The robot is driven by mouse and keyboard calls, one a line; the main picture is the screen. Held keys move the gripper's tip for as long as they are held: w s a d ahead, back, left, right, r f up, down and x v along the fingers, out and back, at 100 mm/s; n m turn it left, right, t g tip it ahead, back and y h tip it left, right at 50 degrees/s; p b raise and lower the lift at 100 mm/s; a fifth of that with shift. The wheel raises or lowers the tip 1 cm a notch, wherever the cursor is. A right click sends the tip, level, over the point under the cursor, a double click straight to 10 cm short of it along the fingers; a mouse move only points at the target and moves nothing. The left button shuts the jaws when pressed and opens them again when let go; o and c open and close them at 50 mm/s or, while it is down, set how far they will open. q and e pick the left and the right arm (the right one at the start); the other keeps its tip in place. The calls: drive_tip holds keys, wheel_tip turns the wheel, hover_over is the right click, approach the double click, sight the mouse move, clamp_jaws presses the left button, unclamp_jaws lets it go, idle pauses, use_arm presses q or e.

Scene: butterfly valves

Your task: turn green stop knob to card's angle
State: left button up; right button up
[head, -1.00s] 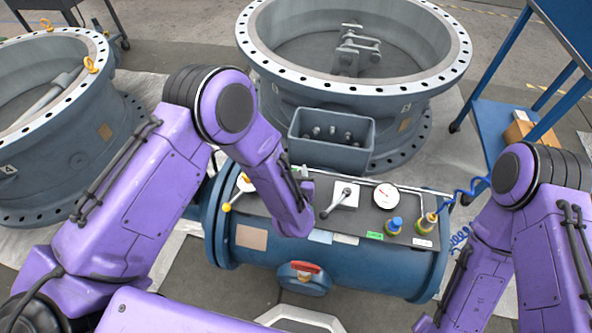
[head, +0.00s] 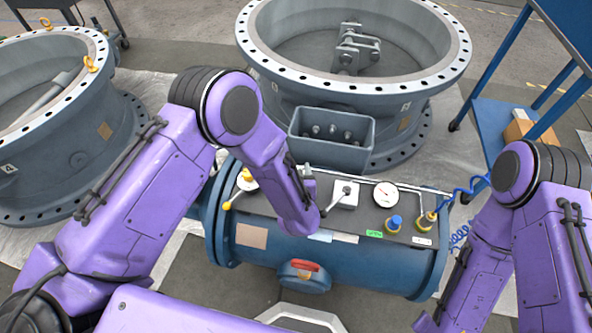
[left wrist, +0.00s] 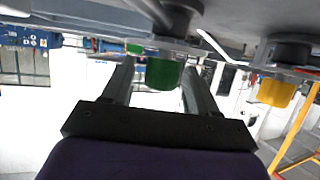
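The green stop knob (left wrist: 163,72) shows in the left wrist view, hanging between the two fingers of my left gripper (left wrist: 160,88). The fingers are apart, with a clear gap on the knob's left; the right finger looks close to it, and I cannot tell whether it touches. In the head view my left forearm hides the knob and this gripper. A light blue card (head: 320,236) and a white card (head: 345,239) lie on the panel's front edge, too small to read. I cannot tell which card gives the angle. My right gripper is out of view.
An amber knob (left wrist: 276,92) is right of the green one in the wrist view. A grey bin (head: 331,138) stands behind.

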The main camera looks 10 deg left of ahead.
use_arm(q)
drive_tip(key=v, duration=1)
drive_tip(key=shift+s+p, duration=0.25)
drive_tip(key=shift+p, duration=0.05)
drive_tip(key=shift+d, duration=0.1)
drive_tip(key=shift+s+f+n+g+h, duration=0.15)
drive_tip(key=shift+s+f+g+h, duration=0.15)
drive_tip(key=shift+f, duration=0.2)
drive_tip(key=shift+s+f+n+g+h, duration=0.1)
drive_tip(key=shift+f+n+g+h, duration=0.1)
drive_tip(key=shift+f+h, duration=0.25)
drive_tip(key=s+a+f+n+g+p, duration=0.1)
drive_tip(key=s+a+f+g, duration=0.3)
drive_tip(key=s+a, duration=0.6)
drive_tip(key=s+a+f+n+g+y+p, duration=0.1)
drive_tip(key=s+a+f+g, duration=0.3)
drive_tip(key=s+a, duration=0.6)
drive_tip(key=shift+s+a+f+n+g+p, duration=0.4)
drive_tip(key=shift+a+f+n+p, duration=0.25)
drive_tip(key=shift+a, duration=0.25)
